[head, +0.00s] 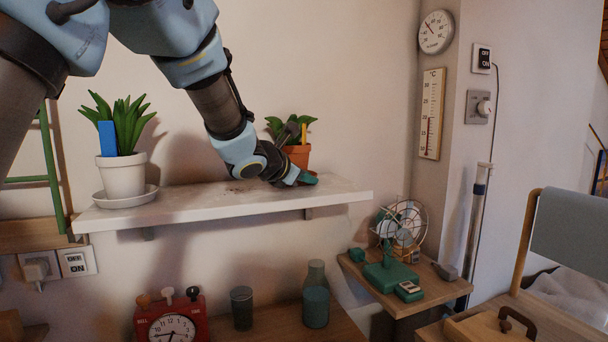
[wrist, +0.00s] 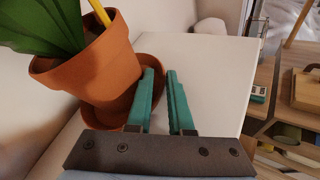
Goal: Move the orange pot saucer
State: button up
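The orange pot saucer (wrist: 112,117) shows in the wrist view under an orange clay pot (wrist: 90,75). The pot holds a green plant and a yellow tag. In the head view the pot (head: 299,154) stands at the right part of the white shelf (head: 225,208), and my wrist hides the saucer. My gripper (wrist: 162,71) has two teal fingers, a small gap apart, at the saucer's right edge. The left finger overlaps the saucer's edge in the picture; I cannot tell whether it touches. In the head view my gripper (head: 308,179) is low over the shelf.
A white pot (head: 123,176) on a white saucer (head: 126,199) stands at the shelf's left end. Dark soil (head: 240,188) lies mid-shelf. The shelf's right end is clear. Below are a red clock (head: 172,325), jars and a fan (head: 401,222).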

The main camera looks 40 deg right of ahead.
jog(key=shift+c, duration=0.2)
grip_shut()
dwell(1.2)
